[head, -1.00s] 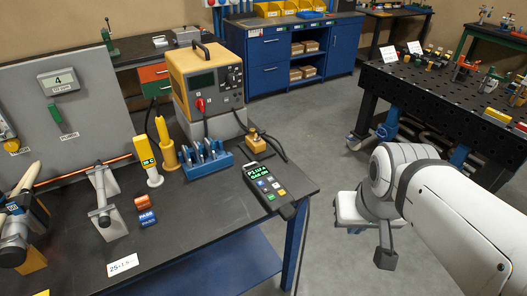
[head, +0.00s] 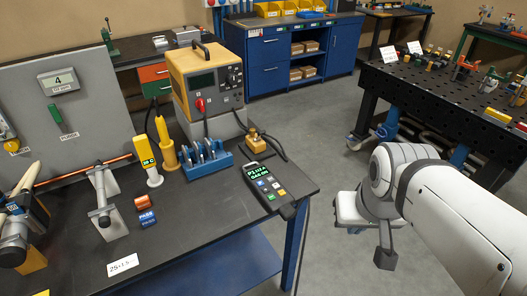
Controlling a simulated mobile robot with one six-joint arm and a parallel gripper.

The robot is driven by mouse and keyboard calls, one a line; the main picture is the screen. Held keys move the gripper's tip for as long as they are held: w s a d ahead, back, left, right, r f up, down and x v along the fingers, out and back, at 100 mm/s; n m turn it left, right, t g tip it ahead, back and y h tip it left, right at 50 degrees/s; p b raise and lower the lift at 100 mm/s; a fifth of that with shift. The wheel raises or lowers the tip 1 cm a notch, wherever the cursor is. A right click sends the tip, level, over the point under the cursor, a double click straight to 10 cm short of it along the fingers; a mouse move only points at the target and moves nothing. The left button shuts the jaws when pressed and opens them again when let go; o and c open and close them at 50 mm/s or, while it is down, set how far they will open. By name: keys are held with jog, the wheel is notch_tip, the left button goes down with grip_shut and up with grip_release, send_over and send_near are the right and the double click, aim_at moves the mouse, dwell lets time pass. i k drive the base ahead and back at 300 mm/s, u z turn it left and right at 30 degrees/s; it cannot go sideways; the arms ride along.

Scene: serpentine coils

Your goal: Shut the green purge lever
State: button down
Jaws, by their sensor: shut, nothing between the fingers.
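The green purge lever (head: 55,113) is on the upright grey panel (head: 95,85) at the left of the head view. My gripper (head: 386,258) hangs at the end of my white arm on the right, over open floor beyond the bench's right edge. It looks shut and empty, far from the lever and touching nothing.
The dark bench (head: 190,225) holds a clamp stand (head: 103,205) with a copper-coloured tube, a yellow probe (head: 148,165), a blue rack (head: 207,160), a handheld meter (head: 265,188) and a yellow power unit (head: 205,80). The bench front has free room. A black perforated table (head: 440,95) stands right.

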aim_at(55, 113)
jog(key=u, duration=1.65)
jog(key=i, duration=0.9)
jog(key=z, duration=0.65)
